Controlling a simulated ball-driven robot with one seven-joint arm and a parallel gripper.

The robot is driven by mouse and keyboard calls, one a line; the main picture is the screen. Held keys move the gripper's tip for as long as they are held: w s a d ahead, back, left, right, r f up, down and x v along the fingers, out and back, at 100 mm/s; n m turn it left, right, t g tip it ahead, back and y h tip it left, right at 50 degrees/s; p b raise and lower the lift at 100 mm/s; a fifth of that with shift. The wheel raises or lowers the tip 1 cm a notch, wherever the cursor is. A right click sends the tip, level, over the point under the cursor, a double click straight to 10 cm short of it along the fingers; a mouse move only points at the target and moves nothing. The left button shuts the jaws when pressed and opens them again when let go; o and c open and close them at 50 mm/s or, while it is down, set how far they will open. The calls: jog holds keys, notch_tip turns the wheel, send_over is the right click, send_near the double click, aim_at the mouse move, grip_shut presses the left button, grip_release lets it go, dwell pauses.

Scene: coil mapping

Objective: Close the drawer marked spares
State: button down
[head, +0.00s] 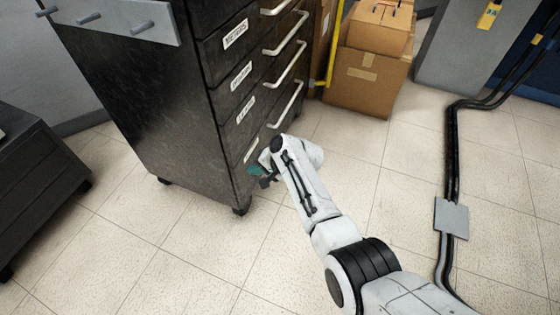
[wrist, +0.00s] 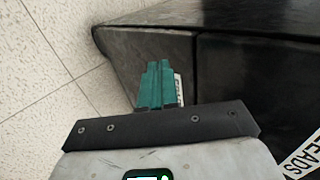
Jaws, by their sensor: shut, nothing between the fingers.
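A black drawer cabinet (head: 160,90) has several drawers with white labels and pale bar handles. No drawer visibly stands out from the others. My gripper (head: 257,172) is low at the front of the bottom drawer, by its label (head: 251,150). In the wrist view the teal fingers (wrist: 157,70) are together and empty, over the bottom drawer front (wrist: 125,55), partly covering its label (wrist: 179,88). I cannot tell whether they touch it.
A label reading "LEADS" (wrist: 305,158) is on the drawer above. Black cables (head: 452,150) with a grey plate (head: 451,217) run along the floor at right. Tiled floor in front is clear.

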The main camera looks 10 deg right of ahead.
jog(key=p+v, duration=0.5)
jog(key=v, duration=0.5)
jog(key=shift+d, duration=0.2)
jog(key=shift+s, duration=0.15)
jog(key=s+d+f+n+g+h, duration=0.1)
jog(key=s+d+f+n+h, duration=0.15)
jog(key=s+d, duration=0.5)
jog(key=s+d+r+n+g+h, duration=0.15)
jog(key=s+d, duration=0.25)
jog(key=s, duration=0.7)
jog(key=s+d+r+n+g+h, duration=0.1)
jog(key=s+d+r+h, duration=0.15)
jog(key=s, duration=0.85)
jog(key=s+d+r+n+g+h, duration=0.1)
jog(key=s+d+r+h, duration=0.2)
jog(key=s, duration=0.8)
notch_tip(320, 180, up, 21)
jog(key=d+y+p, duration=0.1)
jog(key=p, duration=2)
jog(key=shift+p, duration=0.35)
jog(key=shift+y, duration=0.25)
